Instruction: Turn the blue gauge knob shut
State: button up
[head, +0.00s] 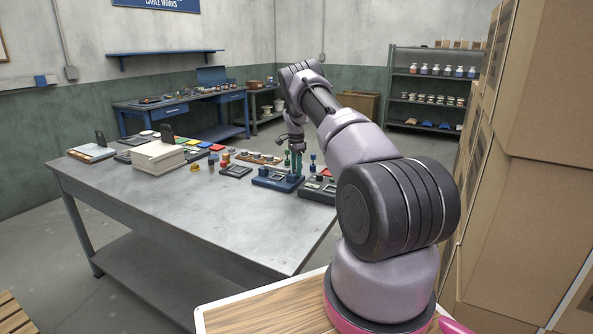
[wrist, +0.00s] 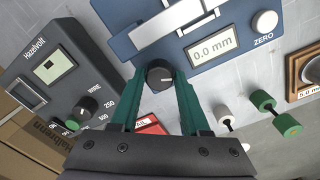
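The blue gauge (head: 268,181) lies on the metal workbench in the head view. In the wrist view its blue body (wrist: 238,22) has a display reading 0.0 mm and a white ZERO button. Its round dark knob (wrist: 159,74) has a pale pointer mark aimed roughly to the right. My gripper (head: 298,176) points down at the gauge. In the wrist view the teal fingers of my gripper (wrist: 160,80) stand on both sides of the knob, very close to it. I cannot tell whether they press on it.
A dark Hazelvolt meter (wrist: 50,75) with its own knob (wrist: 86,108) sits just left of the fingers in the wrist view. Green-ended spools (wrist: 262,100) stand to the right. A red item (wrist: 150,126) lies below. The workbench (head: 190,205) is clear at the front.

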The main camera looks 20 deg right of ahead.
jog(key=shift+r, duration=0.1)
notch_tip(320, 180, up, 11)
dwell(0.7)
jog(key=shift+w, duration=0.1)
